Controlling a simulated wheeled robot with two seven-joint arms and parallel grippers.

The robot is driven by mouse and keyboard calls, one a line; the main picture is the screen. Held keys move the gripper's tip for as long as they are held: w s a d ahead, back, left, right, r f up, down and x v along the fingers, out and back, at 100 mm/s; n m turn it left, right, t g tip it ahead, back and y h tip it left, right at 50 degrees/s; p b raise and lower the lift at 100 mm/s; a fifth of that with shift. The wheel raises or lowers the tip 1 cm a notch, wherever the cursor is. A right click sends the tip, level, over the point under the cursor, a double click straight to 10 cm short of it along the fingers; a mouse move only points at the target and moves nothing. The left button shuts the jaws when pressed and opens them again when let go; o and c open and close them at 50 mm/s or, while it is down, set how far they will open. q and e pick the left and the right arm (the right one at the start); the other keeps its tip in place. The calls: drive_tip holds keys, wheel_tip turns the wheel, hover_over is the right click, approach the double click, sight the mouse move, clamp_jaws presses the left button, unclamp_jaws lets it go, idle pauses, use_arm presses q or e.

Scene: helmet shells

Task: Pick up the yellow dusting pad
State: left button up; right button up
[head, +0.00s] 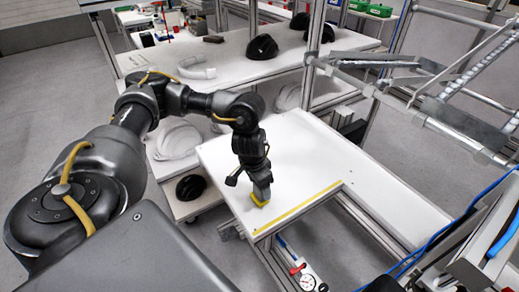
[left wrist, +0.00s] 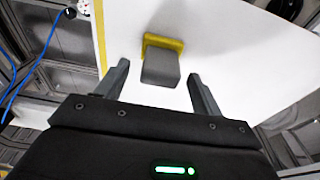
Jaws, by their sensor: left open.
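The yellow dusting pad (head: 259,202) lies on the white worktop (head: 310,152), close to the yellow-taped edge. In the left wrist view the pad's yellow base (left wrist: 164,42) has a grey block-shaped handle (left wrist: 160,68) standing on it. My left gripper (head: 260,180) points down over the pad in the head view, hiding part of it. In the left wrist view my left gripper (left wrist: 159,70) is open, with one finger on each side of the grey handle and visible gaps between. My right gripper is not in view.
A yellow tape strip (head: 298,208) runs along the worktop's near edge. Behind stands a white table with black helmet shells (head: 262,47); another dark shell (head: 190,187) sits on a lower shelf. Metal framing (head: 425,115) rises at right. The worktop around the pad is clear.

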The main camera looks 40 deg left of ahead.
use_arm(q)
drive_tip(key=shift+w+f, duration=0.15)
drive_tip(key=shift+f, duration=0.6)
drive_tip(key=shift+w+f, duration=0.1)
drive_tip(key=shift+f, duration=0.6)
drive_tip(key=shift+c, duration=0.5)
drive_tip(key=c, duration=1)
drive_tip(key=shift+r, duration=0.15)
